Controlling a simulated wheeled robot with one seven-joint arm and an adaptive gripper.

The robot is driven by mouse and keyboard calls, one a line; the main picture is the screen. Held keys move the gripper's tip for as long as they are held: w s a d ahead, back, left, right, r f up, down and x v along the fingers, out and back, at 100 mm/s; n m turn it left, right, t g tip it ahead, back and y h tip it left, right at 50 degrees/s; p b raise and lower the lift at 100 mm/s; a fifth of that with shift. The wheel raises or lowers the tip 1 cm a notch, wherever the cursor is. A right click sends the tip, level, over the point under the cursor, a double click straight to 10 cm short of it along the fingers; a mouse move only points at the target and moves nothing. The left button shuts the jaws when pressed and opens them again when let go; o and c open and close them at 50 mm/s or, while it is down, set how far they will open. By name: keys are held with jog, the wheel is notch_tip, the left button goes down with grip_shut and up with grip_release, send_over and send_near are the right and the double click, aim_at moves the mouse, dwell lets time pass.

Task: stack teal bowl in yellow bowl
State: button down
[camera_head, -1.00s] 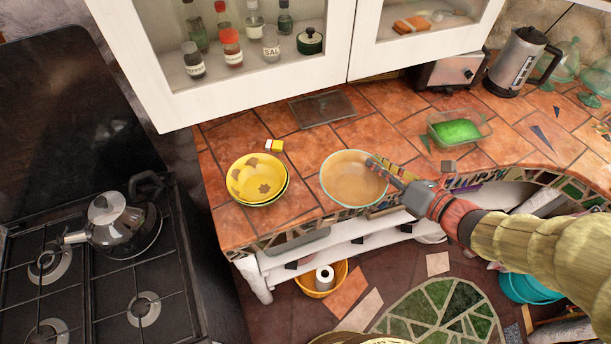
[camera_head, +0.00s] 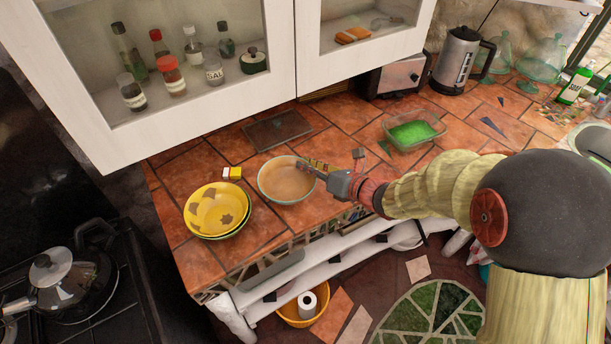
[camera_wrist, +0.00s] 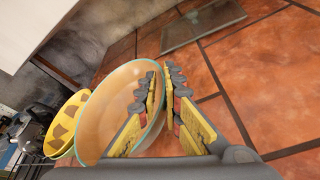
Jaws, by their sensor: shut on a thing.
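The teal-rimmed bowl (camera_head: 280,182), tan inside, is at the counter's middle, right of the yellow bowl; it also fills the middle of the wrist view (camera_wrist: 108,105), looking tilted there. My gripper (camera_head: 306,167) is shut on its right rim, one finger inside and one outside in the wrist view (camera_wrist: 163,88). Whether the bowl clears the counter is hard to tell. The yellow bowl (camera_head: 205,207) with brown patches stands at the counter's left, with a green-rimmed edge beneath it.
A small yellow-and-white box (camera_head: 232,173) lies behind the bowls, and a dark flat board (camera_head: 278,130) behind that. A green-filled glass dish (camera_head: 413,131) stands to the right. The white wall cabinet (camera_head: 200,130) overhangs the back. The stove and kettle (camera_head: 70,285) are at left.

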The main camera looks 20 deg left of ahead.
jog(key=shift+w+a+f+b, duration=0.1)
jog(key=shift+f+b, duration=0.35)
jog(key=shift+f, duration=0.5)
jog(key=shift+w+a+f+b, duration=0.1)
jog(key=shift+f+b, duration=0.3)
jog(key=shift+f, duration=0.55)
jog(key=shift+f, duration=0.15)
jog(key=c, duration=2.1)
grip_release()
jog(key=shift+o, duration=0.7)
jog(key=shift+s+d+r, duration=0.1)
jog(key=shift+d+r, duration=0.15)
jog(key=shift+r, duration=0.05)
jog(key=p+v, duration=0.3)
jog(key=v, duration=0.7)
jog(key=shift+s+d+r, duration=0.1)
jog(key=shift+d+r, duration=0.05)
jog(key=shift+s+d+r, duration=0.1)
jog(key=shift+s+d, duration=0.2)
jog(key=shift+d, duration=0.15)
